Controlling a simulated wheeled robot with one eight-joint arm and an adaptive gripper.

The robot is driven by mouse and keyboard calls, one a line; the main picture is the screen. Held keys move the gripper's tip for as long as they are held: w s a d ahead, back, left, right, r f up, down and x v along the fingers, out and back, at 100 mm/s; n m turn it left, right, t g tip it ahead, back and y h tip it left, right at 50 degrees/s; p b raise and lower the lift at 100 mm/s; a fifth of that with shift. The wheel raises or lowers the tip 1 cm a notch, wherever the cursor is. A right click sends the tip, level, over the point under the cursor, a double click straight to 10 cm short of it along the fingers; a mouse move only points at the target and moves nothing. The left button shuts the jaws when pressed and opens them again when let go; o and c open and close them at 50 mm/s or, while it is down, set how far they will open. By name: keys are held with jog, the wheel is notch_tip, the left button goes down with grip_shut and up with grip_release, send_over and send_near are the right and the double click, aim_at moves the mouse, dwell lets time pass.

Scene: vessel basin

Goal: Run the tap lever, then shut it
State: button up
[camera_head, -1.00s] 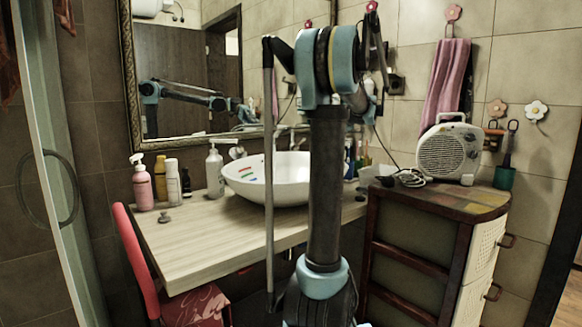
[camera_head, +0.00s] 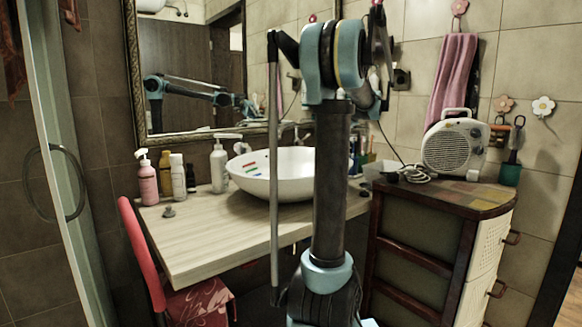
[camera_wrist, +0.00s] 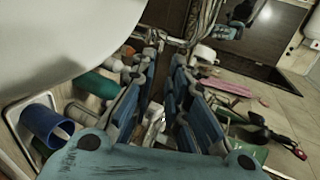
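The white basin (camera_head: 270,178) stands on the wooden counter, with coloured stripes on its inner wall. A small tap-like metal shape (camera_head: 296,130) shows behind its far rim, partly hidden by my arm; its lever cannot be made out. In the wrist view the basin's pale curved side (camera_wrist: 60,40) fills the upper left. My gripper (camera_wrist: 165,58) has its two blue-padded fingers apart, with a gap between them and nothing clearly held. It is beside the basin, among small items near the wall. In the head view my arm hides the gripper.
A blue cup (camera_wrist: 45,124) and a green cup (camera_wrist: 97,84) lie close left of my fingers in the wrist view. Bottles (camera_head: 178,176) stand left of the basin. A fan heater (camera_head: 455,147) sits on the cabinet (camera_head: 412,235) at right.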

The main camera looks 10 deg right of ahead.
jog(key=shift+w, duration=0.1)
grip_shut()
jog(key=w+a+r+n+g+h, duration=0.35)
jog(key=w+r+n, duration=0.5)
jog(key=n, duration=0.85)
jog(key=shift+y, duration=0.25)
jog(key=x, duration=0.2)
jog(key=a+x, duration=0.1)
jog(key=x, duration=0.4)
jog(key=shift+s+a+f, duration=0.15)
jog(key=shift+a+f, duration=0.1)
jog(key=shift+f, duration=0.2)
jog(key=f, duration=0.1)
jog(key=s+f, duration=0.1)
jog(key=shift+s+d+f, duration=0.1)
jog(key=shift+d+f, duration=0.15)
jog(key=shift+f, duration=0.1)
jog(key=shift+s+d+f, duration=0.15)
jog(key=shift+s+f, duration=0.15)
jog(key=shift+f, duration=0.15)
